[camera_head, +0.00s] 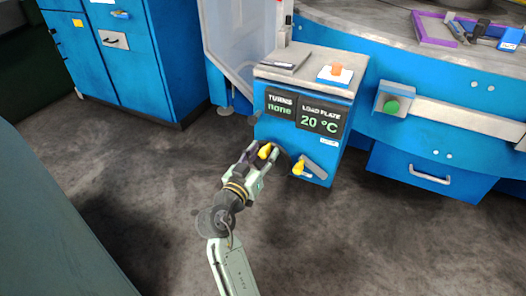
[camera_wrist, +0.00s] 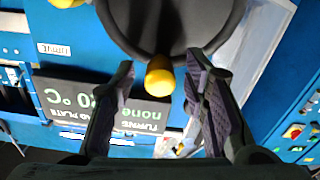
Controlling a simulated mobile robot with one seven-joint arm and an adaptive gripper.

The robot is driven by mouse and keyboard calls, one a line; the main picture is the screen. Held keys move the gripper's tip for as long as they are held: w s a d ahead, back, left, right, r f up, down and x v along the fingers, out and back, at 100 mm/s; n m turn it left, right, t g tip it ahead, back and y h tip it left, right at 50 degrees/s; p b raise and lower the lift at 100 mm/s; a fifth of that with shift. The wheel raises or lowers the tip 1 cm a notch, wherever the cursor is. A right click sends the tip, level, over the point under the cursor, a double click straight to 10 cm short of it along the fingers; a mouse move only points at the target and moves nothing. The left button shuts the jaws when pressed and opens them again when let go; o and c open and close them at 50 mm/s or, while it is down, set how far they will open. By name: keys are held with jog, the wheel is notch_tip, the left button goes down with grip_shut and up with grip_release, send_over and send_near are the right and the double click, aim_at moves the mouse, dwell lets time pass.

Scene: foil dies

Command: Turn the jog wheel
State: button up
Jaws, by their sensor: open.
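The jog wheel (camera_wrist: 225,22) is a dark round wheel with a yellow knob (camera_wrist: 160,76) on the front of a blue cabinet. In the head view the wheel (camera_head: 281,160) is partly hidden behind my gripper (camera_head: 262,156), and the yellow knob (camera_head: 265,151) shows at the fingers. In the wrist view my gripper (camera_wrist: 160,66) is open, with one finger on each side of the knob. Gaps show between the knob and both fingers. The cabinet's displays (camera_head: 305,110) read "TURNS none" and "LOAD PLATE 20 °C".
A grey lever with a yellow end (camera_head: 299,167) is right of the wheel, close to my gripper. An orange block on a white-and-blue base (camera_head: 335,72) is on the cabinet top. A green button (camera_head: 392,106) is farther right. Bare floor (camera_head: 140,190) lies to the left.

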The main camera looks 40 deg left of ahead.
jog(key=shift+w, duration=0.1)
jog(key=shift+c, duration=0.5)
grip_shut()
dwell(0.4)
